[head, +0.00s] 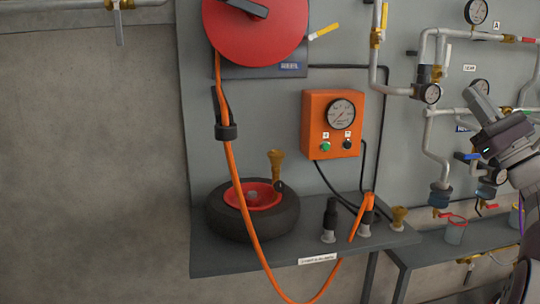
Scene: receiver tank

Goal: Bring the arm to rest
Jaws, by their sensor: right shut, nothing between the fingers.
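My right gripper (479,95) is at the right of the head view, in front of the pipe panel. Its grey fingers point up and to the left. It is shut and holds nothing. My right arm comes in from the right edge below it. In the picture the gripper overlaps the gauges and pipes; I cannot tell how far it is from them. My left gripper is not in view.
A red hose reel (255,35) hangs on the panel, its orange hose (236,175) looping down. An orange gauge box (318,138) is beside it. A wheel (225,222) and black-and-grey fittings (329,220) sit on the shelf (225,262). Bare wall is at left.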

